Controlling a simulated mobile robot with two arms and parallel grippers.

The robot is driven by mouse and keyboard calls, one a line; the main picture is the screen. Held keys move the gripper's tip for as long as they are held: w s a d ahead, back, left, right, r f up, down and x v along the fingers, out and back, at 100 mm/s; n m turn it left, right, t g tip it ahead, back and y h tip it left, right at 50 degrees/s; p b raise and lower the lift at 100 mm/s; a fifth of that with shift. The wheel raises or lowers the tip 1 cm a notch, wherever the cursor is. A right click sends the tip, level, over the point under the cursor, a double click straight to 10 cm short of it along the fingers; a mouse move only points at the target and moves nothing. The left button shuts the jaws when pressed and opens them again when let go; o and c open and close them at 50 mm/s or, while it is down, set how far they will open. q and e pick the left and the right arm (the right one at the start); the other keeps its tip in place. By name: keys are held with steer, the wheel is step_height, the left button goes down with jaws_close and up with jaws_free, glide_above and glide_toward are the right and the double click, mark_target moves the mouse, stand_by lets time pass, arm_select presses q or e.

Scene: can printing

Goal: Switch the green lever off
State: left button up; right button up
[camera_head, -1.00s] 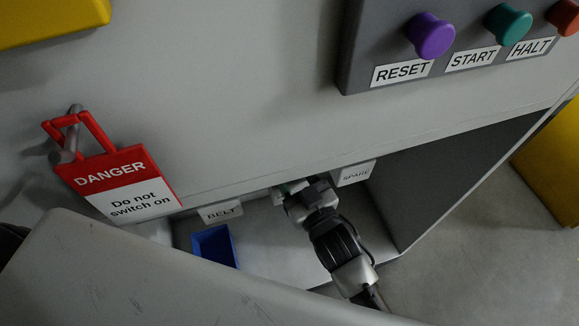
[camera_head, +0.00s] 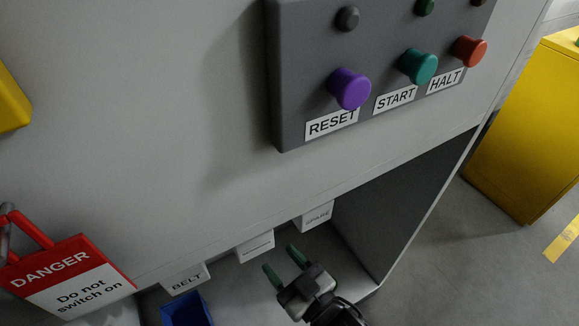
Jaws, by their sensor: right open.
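My right gripper (camera_head: 279,258) is at the bottom centre, in front of the recess under the machine's front panel. Its two dark green fingers are spread apart with nothing between them. They point up toward a small white label plate (camera_head: 256,247) whose text is too small to read. I cannot make out a green lever; the green parts near the plate are the fingers themselves. My left gripper does not show.
The BELT plate (camera_head: 186,279) and SPARE plate (camera_head: 317,216) flank the middle plate. A blue bin (camera_head: 188,312) sits in the recess. A red-and-white danger tag (camera_head: 70,279) hangs at left. A grey button box (camera_head: 300,60) is above; a yellow cabinet (camera_head: 525,125) stands right.

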steer(key=s+d+f+m+g+h+p, duration=0.15)
steer(key=d+f+h, duration=0.45)
steer(key=f, duration=0.7)
steer(key=d+f+m+g+h+p, duration=0.3)
steer(key=d+f, duration=0.5)
steer(key=f, duration=0.6)
steer(key=s+d+f+m+g+h+p, duration=0.1)
steer(key=s+d+f, duration=0.3)
steer(key=s, duration=0.4)
steer(key=s+d+f+m+g+h, duration=0.1)
steer(key=s+d+f+g, duration=0.3)
steer(key=s, duration=0.5)
steer(key=s+d+f+m+g+h+p, duration=0.1)
steer(key=s+d+f+g+h, duration=0.1)
steer(key=s+d+f, duration=0.3)
steer(key=s+g, duration=0.1)
steer(key=s, duration=0.2)
steer(key=shift+s+f+p, duration=0.3)
steer(key=shift+s+f, duration=0.05)
steer(key=shift+s, duration=0.05)
